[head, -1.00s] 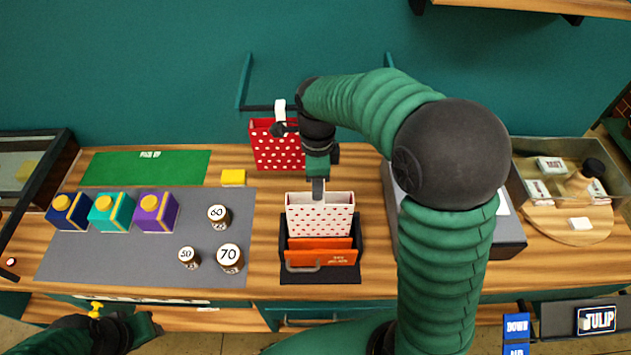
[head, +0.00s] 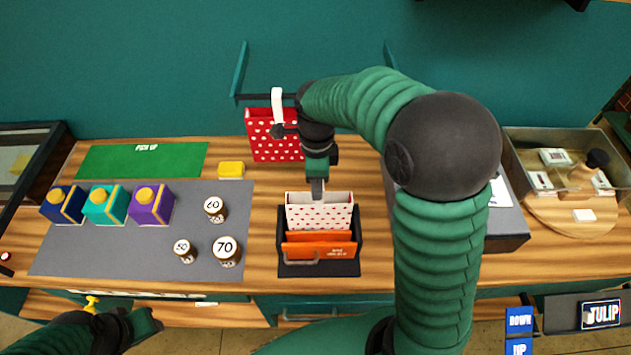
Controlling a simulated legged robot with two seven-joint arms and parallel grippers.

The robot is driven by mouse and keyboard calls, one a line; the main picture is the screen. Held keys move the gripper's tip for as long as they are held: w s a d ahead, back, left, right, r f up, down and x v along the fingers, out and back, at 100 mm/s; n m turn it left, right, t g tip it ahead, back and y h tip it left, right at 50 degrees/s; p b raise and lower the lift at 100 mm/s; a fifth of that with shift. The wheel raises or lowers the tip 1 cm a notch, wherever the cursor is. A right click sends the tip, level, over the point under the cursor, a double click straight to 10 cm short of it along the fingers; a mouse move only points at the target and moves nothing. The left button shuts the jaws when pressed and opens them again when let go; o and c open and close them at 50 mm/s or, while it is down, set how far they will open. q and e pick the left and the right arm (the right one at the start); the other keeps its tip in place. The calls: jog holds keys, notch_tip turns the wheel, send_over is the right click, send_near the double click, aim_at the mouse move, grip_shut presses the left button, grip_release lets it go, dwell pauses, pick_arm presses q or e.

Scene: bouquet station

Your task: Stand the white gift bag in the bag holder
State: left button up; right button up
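The white gift bag (head: 320,213) with red dots stands upright in the back of the black bag holder (head: 291,268), behind the orange bag or card (head: 320,248). My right gripper (head: 318,188) points down at the white bag's top edge. Its fingers overlap the rim, and I cannot tell whether they still pinch it. My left gripper (head: 150,320) is low at the left, in front of the counter, away from the holder. Its fingertips are small and dark, so its opening is unclear.
A red dotted bag (head: 268,142) hangs behind on a rail. Numbered jars (head: 227,252) and coloured boxes (head: 150,207) stand on the grey mat (head: 120,250) to the left. A dark box (head: 508,235) is right of the holder, partly hidden by my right arm.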

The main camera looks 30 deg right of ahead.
jog(key=o, duration=0.5)
jog(key=shift+a+r, duration=0.1)
jog(key=shift+r, duration=0.35)
notch_tip(320, 180, up, 16)
jog(key=shift+w+f+b, duration=0.1)
jog(key=shift+w+b, duration=0.05)
jog(key=shift+b, duration=0.5)
